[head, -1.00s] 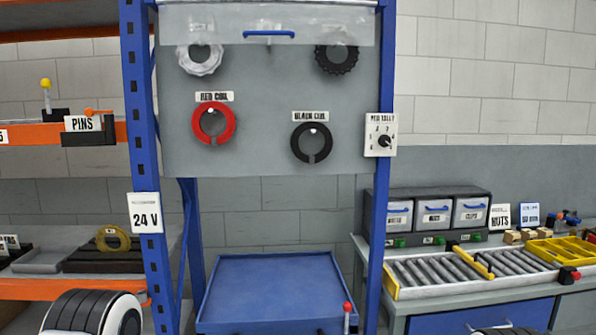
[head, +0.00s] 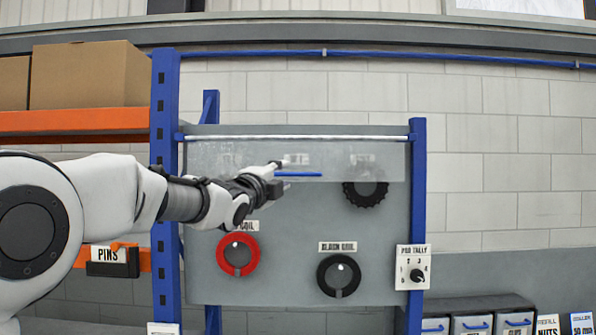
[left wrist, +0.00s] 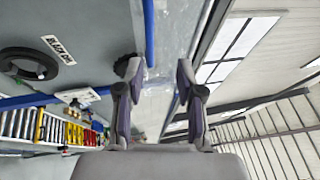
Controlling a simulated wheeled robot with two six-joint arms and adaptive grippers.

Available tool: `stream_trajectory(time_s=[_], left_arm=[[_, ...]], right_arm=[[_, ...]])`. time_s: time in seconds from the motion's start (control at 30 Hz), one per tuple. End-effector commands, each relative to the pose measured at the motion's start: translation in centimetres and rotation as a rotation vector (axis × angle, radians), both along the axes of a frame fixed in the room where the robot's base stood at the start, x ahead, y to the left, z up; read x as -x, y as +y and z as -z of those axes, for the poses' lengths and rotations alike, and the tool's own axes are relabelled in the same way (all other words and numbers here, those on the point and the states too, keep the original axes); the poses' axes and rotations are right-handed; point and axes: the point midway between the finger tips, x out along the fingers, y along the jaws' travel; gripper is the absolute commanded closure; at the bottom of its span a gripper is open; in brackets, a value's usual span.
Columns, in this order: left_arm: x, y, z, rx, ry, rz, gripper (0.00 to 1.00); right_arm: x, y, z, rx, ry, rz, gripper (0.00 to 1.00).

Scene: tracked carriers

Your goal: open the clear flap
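The clear flap (head: 340,155) hangs shut across the top of the grey panel, below a pale rod. Its blue handle (head: 300,174) lies along its lower part, and in the left wrist view the handle (left wrist: 149,32) runs up from near the left-hand finger. My left gripper (head: 272,172) is at the handle's left end in the head view. In the left wrist view its two fingers (left wrist: 158,80) are apart with nothing held between them. I cannot tell whether a finger touches the handle. My right gripper is not in view.
The red coil (head: 238,272) and another black coil (head: 338,294) hang below. Blue posts (head: 417,210) stand at both sides of the panel. A tally dial (head: 413,270) is at right. Cardboard boxes (head: 90,76) sit on the left shelf.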

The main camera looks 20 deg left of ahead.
Motion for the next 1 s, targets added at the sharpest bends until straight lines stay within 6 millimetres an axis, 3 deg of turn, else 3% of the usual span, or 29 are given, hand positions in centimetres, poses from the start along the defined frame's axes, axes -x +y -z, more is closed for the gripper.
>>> stream_trajectory(time_s=[0.3, 0.43, 0.67, 0.8, 1.0], left_arm=[[-5.8, -0.7, -1.4, 0.001, 0.005, 0.000, 0.63], [-7.0, -0.9, -1.2, 0.001, 0.005, 0.001, 0.63], [-7.2, -0.9, -0.9, 0.001, 0.004, 0.001, 0.63], [-7.2, -0.9, -0.9, 0.001, 0.005, 0.001, 1.00], [-7.2, -0.9, -0.9, 0.001, 0.005, 0.001, 1.00]], right_arm=[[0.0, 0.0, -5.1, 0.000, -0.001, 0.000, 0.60], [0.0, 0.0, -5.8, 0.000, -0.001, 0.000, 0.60], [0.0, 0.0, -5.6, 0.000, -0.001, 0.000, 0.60], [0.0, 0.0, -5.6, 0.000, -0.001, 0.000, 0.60], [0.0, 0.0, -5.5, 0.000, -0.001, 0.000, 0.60]])
